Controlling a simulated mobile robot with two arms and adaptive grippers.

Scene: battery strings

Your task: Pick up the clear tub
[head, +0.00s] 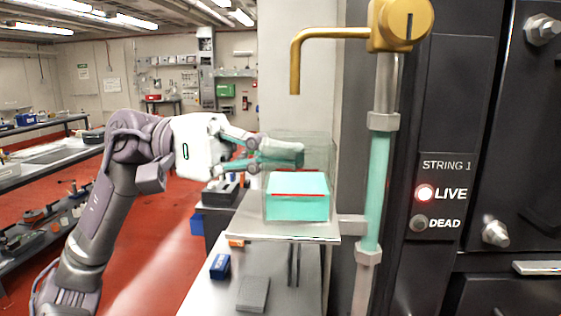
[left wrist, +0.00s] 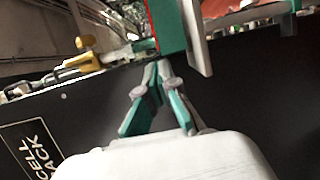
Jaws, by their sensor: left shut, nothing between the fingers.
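The clear tub (head: 297,207) stands upright on a small metal shelf (head: 285,232) in the head view. It holds teal liquid, with a red line near the liquid's top; its upper walls are transparent. My left gripper (head: 300,154) is shut and empty, overlapping the tub's upper left part in the picture. I cannot tell whether it is behind the wall or inside. In the left wrist view the closed fingers (left wrist: 158,66) point toward a teal and red piece of the tub (left wrist: 170,25). My right gripper is not in view.
A brass spout (head: 312,40) hangs above the tub, and a teal-filled pipe (head: 376,190) stands to its right. The dark cabinet marked STRING 1 has its LIVE lamp (head: 425,193) lit. A blue box (head: 220,266) and a grey block (head: 253,293) lie on the lower bench.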

